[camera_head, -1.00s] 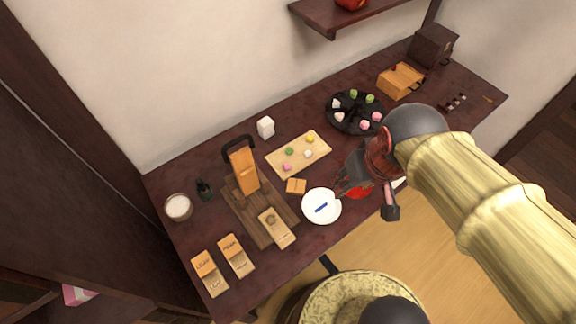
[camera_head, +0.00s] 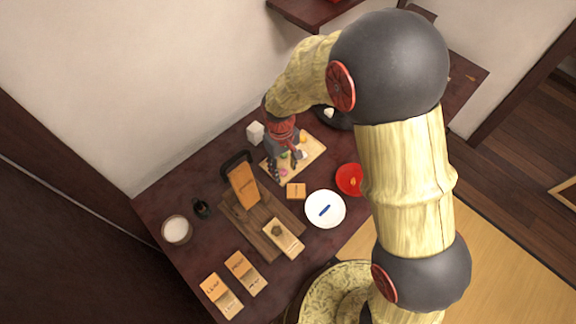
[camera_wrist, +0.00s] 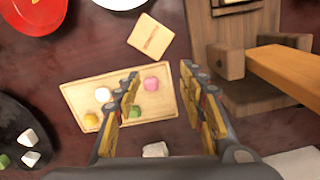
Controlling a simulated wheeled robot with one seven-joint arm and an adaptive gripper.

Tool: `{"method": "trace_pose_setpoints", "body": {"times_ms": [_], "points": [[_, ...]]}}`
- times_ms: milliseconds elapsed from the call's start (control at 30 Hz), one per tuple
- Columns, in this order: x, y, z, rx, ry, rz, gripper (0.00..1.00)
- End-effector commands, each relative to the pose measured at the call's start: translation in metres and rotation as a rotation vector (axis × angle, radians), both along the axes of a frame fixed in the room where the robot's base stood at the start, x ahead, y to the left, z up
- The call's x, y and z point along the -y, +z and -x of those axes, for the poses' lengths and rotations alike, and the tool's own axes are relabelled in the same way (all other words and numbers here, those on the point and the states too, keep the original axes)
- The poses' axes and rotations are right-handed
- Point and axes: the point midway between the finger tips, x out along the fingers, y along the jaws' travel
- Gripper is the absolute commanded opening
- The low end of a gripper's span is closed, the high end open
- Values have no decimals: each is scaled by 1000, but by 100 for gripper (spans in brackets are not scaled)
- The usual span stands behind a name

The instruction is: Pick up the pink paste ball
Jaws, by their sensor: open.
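The pink paste ball (camera_wrist: 151,84) lies on the light wooden board (camera_wrist: 75,91), near its right end in the wrist view. My gripper (camera_wrist: 160,74) is open above the board. The pink ball shows between the fingers, nearer the left one, and nothing is held. The green ball (camera_wrist: 135,113) is partly behind the left finger. The white ball (camera_wrist: 102,94) and the yellow ball (camera_wrist: 91,121) lie left of the fingers. In the head view my gripper (camera_head: 279,166) hangs over the board (camera_head: 316,157) and partly covers it.
A small wooden tile (camera_wrist: 151,36) lies beside the board. A wooden stand (camera_wrist: 248,32) is to the right in the wrist view. A black tray (camera_wrist: 14,112) with sweets is at left, a red dish (camera_wrist: 30,12) at upper left. The white plate (camera_head: 325,209) holds a blue piece.

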Motion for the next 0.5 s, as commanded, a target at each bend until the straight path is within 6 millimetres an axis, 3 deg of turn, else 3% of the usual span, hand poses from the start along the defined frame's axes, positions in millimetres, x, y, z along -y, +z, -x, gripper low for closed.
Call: {"method": "trace_pose_setpoints", "body": {"times_ms": [33,133,500], "points": [[-9,4,-18,36,16,-20,41],[-16,10,-33,76,46,-43,41],[-16,-20,-34,82,68,-47,41]]}}
